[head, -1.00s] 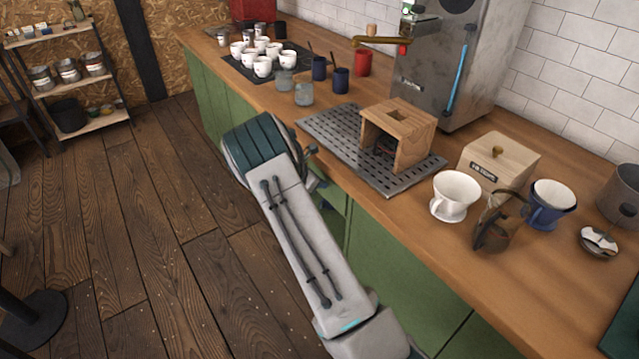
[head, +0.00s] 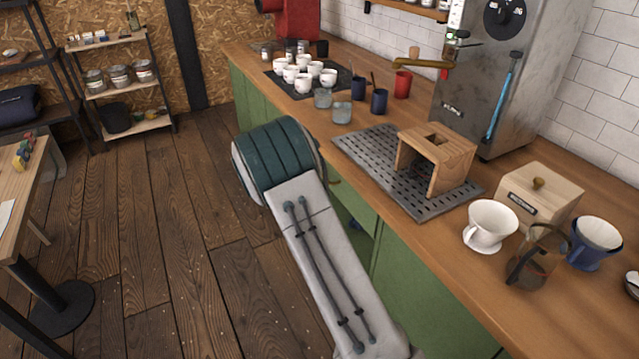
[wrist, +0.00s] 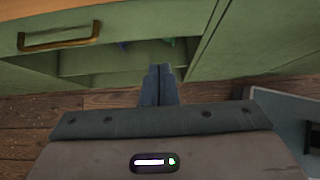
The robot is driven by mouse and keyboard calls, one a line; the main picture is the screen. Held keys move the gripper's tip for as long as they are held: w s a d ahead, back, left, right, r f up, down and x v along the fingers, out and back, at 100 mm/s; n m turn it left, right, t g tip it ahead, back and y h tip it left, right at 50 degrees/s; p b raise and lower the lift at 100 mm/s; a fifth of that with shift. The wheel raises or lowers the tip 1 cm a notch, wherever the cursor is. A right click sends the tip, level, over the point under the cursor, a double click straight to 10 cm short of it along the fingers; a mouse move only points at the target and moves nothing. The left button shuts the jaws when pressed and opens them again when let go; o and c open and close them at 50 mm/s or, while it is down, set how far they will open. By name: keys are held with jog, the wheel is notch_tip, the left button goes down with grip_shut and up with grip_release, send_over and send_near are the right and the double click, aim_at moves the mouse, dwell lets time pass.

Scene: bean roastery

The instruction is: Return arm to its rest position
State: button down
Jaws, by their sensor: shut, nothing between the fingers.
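My gripper (wrist: 159,85) shows in the wrist view with its two fingers together, shut and empty. It points toward the green counter front, where a cabinet section (wrist: 120,55) stands open below a drawer with a brass handle (wrist: 58,36). In the head view my arm reaches out beside the counter, over the floor, and its links hide the gripper. The wooden counter (head: 400,225) runs along the right of the arm.
On the counter are a metal drip tray (head: 375,165) with a wooden stand (head: 455,160), a white dripper (head: 490,225), a glass jug (head: 535,262), a blue dripper (head: 597,243) and several cups. Open wood floor (head: 160,230) lies left; a table (head: 20,210) stands at far left.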

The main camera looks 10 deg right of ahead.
jog(key=s+d+r+m+g+y, duration=0.1)
jog(key=s+r+m+y, duration=0.2)
jog(key=s+r+m, duration=0.5)
jog(key=s+r+m+y, duration=0.2)
jog(key=s+r+m, duration=0.3)
jog(key=s, duration=0.5)
jog(key=s+a+r+m+y, duration=0.1)
jog(key=s+m, duration=0.3)
jog(key=s, duration=0.5)
jog(key=s+a+r+m+t+y, duration=0.1)
jog(key=s+m, duration=0.3)
jog(key=s, duration=0.5)
jog(key=shift+a+r+y, duration=0.5)
jog(key=shift+r+y, duration=0.3)
jog(key=shift+r, duration=0.05)
